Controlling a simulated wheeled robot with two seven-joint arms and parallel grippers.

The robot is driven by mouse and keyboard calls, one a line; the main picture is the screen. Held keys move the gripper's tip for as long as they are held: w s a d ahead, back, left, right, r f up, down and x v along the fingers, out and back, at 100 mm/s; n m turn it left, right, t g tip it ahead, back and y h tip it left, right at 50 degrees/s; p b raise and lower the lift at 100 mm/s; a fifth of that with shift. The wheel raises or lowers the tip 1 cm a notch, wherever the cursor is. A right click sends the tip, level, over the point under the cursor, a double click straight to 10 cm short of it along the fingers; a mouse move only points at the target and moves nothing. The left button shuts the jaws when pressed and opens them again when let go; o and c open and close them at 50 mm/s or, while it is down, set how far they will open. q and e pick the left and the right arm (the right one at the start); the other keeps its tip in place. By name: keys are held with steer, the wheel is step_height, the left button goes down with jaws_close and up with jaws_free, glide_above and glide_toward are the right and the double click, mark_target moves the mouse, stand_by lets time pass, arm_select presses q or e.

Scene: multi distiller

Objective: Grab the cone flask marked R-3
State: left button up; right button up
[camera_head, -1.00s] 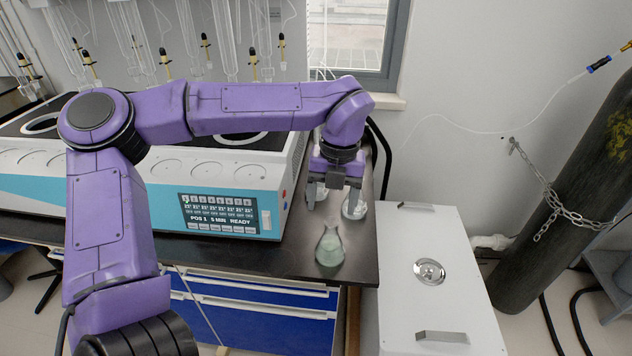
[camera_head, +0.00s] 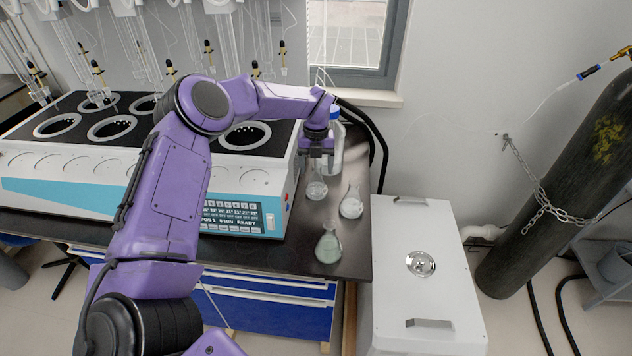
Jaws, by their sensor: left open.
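Three conical flasks stand upright on the dark bench top (camera_head: 262,258), right of the distiller. The front flask (camera_head: 328,247) holds pale greenish contents. A second flask (camera_head: 351,206) stands behind it to the right. A third flask (camera_head: 317,189) stands farther back to the left. No R-3 mark can be read on any of them. My left gripper (camera_head: 318,164) is open, at the back of the bench, close above or behind the third flask in the picture. Its fingertips are small and partly hard to make out, and I cannot tell whether they touch glass. My right gripper is out of view.
The white and blue distiller (camera_head: 235,219) with its round wells fills the left of the bench. A blue-capped bottle (camera_head: 337,150) stands beside my left gripper. A white cabinet (camera_head: 425,300) and a chained dark gas cylinder (camera_head: 560,190) are at the right.

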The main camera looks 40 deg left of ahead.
mark_target(317, 179)
arm_select(q)
steer(key=shift+f, duration=1.5)
jaws_close()
steer(key=shift+r, duration=0.15)
